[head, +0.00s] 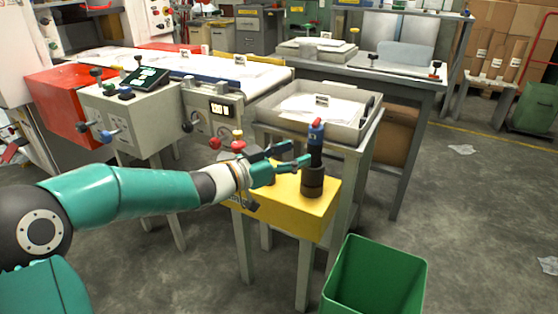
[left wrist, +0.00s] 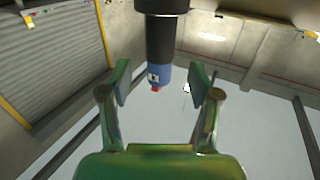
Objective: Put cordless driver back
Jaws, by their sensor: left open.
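The cordless driver (head: 316,150) stands upright on the yellow stand (head: 287,207), with a dark body, a wide dark base and a blue top with a red tip. My left gripper (head: 298,155) reaches it from the left at mid-height. Its teal fingers are open and point at the driver. In the left wrist view the driver (left wrist: 159,45) appears upside down, its blue end in line with the gap between the open fingertips (left wrist: 157,82). I see no contact, but the exact gap is unclear. My right gripper is out of view.
A grey tray with papers (head: 310,108) stands right behind the yellow stand. A green bin (head: 375,275) is on the floor in front at right. A grey control box (head: 130,115) with knobs is at left. The floor at right is mostly clear.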

